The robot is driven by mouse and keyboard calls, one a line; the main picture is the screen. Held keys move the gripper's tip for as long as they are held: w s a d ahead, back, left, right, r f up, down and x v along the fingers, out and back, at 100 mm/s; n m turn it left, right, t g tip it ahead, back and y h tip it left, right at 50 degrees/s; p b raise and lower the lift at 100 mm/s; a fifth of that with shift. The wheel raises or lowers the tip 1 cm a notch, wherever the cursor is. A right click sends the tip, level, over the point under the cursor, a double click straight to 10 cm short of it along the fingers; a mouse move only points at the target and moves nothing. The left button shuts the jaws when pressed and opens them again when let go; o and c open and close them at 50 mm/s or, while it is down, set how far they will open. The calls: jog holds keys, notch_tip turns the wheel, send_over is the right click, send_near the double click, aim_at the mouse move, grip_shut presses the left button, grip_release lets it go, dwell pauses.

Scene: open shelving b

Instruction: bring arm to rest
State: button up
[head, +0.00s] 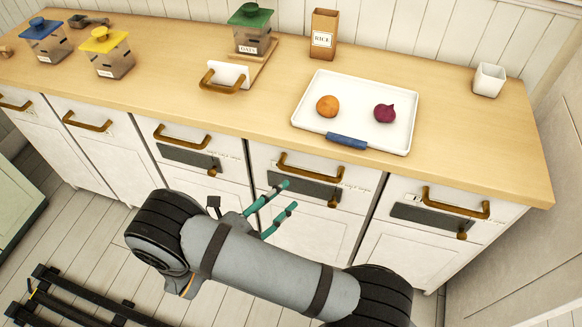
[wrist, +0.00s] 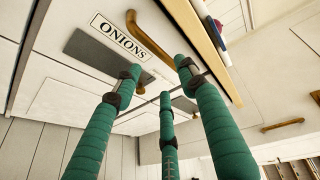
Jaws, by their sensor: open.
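My gripper (head: 277,207) is in front of the cabinet drawers, below the counter's front edge, in the head view. Its green fingers are spread apart with nothing between them. In the wrist view the fingers of my gripper (wrist: 165,95) point toward a drawer front labelled ONIONS (wrist: 75,30). That drawer has a brown handle (wrist: 150,38). The fingers appear apart from the handle, though the exact gap is hard to tell. My grey arm reaches across the lower middle of the head view.
On the wooden counter (head: 460,150), a white tray (head: 345,85) holds an orange-brown round item (head: 327,106) and a purple onion (head: 385,112). Also there are a rice box (head: 323,35), a white cup (head: 488,80), and green-, yellow- and blue-lidded jars (head: 252,30). Floor shows at the lower left.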

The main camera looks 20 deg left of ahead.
aim_at(309, 175)
jog(key=x, duration=1.1)
jog(key=shift+w+d+f, duration=0.15)
jog(key=shift+w+f, duration=0.05)
jog(key=shift+w, duration=0.15)
jog(key=shift+s, duration=0.4)
jog(key=shift+w, duration=0.1)
